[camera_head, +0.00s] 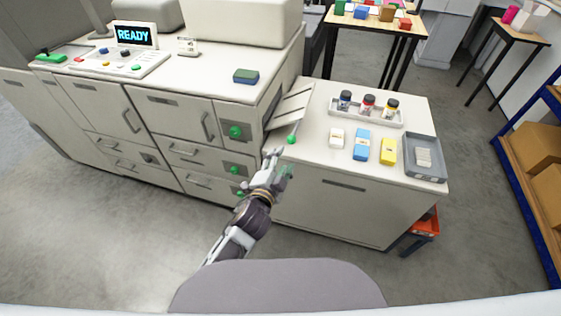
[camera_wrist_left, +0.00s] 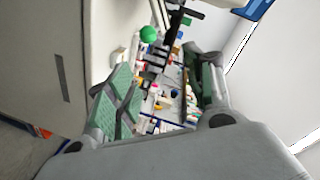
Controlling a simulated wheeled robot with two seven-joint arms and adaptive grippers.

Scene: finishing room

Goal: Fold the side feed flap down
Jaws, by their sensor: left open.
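The side feed flap (camera_head: 292,105) is a pale slatted panel at the right side of the printer cabinet. It slants outward from the cabinet beside the side counter. A green ball knob (camera_head: 291,139) is at its near end; a green ball also shows in the left wrist view (camera_wrist_left: 148,35). My left gripper (camera_head: 279,163) is just below and left of the knob, apart from it, near the counter's front edge. Its green-padded fingers are spread with nothing between them in the left wrist view (camera_wrist_left: 165,95). My right gripper is not in view.
The side counter (camera_head: 316,154) carries a bottle rack (camera_head: 366,111), white, blue and yellow boxes, and a grey tray (camera_head: 426,176). The printer cabinet (camera_head: 160,103) has green knobs on its right-hand front panels. A READY screen (camera_head: 133,35) stands on top. The floor at left is clear.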

